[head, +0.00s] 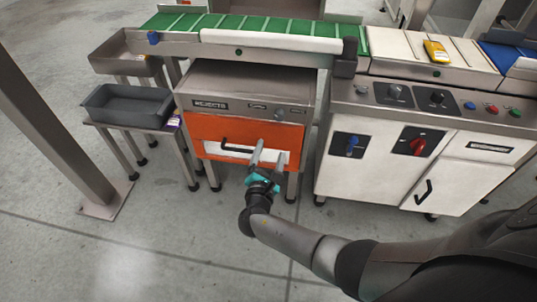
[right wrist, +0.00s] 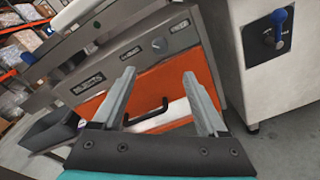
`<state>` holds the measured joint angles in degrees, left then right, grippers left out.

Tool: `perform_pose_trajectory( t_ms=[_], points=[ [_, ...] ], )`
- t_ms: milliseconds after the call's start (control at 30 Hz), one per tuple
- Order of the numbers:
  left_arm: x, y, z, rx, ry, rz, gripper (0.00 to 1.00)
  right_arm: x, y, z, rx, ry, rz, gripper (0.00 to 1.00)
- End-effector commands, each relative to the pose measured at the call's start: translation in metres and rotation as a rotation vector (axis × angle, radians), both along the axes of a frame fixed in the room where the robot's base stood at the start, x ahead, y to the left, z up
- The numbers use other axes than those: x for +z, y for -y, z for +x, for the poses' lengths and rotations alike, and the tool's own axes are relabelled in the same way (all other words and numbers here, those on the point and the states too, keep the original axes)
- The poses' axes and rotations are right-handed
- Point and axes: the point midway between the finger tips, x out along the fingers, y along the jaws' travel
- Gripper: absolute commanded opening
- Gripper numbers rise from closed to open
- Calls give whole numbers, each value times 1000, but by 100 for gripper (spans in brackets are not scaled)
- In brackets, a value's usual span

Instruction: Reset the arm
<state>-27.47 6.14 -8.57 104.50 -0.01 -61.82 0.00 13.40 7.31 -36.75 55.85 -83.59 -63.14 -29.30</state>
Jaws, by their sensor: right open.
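My right arm reaches in from the lower right of the head view. Its gripper (head: 269,158) is open and empty, in front of the orange front (head: 215,130) of the rejects cabinet. In the right wrist view the two grey fingers of the right gripper (right wrist: 160,95) stand wide apart, with the cabinet's black handle (right wrist: 150,113) visible between and beyond them. Nothing is between the fingers. The black handle (head: 235,150) also shows in the head view, just left of the fingers. My left gripper is not seen.
A green conveyor (head: 260,25) runs above the cabinet. A white control cabinet (head: 385,170) with knobs stands to the right. A dark grey tray (head: 125,100) on a stand and a metal bin (head: 125,55) are at left. A post (head: 60,120) stands far left. The foreground floor is clear.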

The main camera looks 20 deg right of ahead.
Motion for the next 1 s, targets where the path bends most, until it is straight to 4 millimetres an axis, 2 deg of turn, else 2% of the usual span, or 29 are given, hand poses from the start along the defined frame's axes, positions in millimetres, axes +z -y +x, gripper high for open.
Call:
perform_pose_trajectory(
  t_ms=[400, 467, 567, 667, 700, 767, 800, 900, 1000],
  points=[
    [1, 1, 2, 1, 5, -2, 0, -1, 0, -1, 0, -4, 4, 76],
    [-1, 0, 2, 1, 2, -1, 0, -8, 3, -4, -6, -20, 25, 76],
    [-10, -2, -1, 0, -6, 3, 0, -35, 12, -21, -34, -92, 120, 76],
    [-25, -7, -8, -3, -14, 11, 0, -81, 24, -56, -100, -198, 303, 76],
    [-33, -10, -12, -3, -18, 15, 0, -102, 28, -76, -137, -244, 393, 76],
    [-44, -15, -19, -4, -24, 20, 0, -131, 32, -107, -204, -301, 534, 76],
    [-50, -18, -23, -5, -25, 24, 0, -148, 33, -129, -253, -330, 628, 76],
    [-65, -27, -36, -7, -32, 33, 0, -183, 31, -185, -394, -379, 864, 76],
    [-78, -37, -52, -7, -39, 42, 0, -206, 26, -240, -558, -383, 1091, 76]
  ],
)
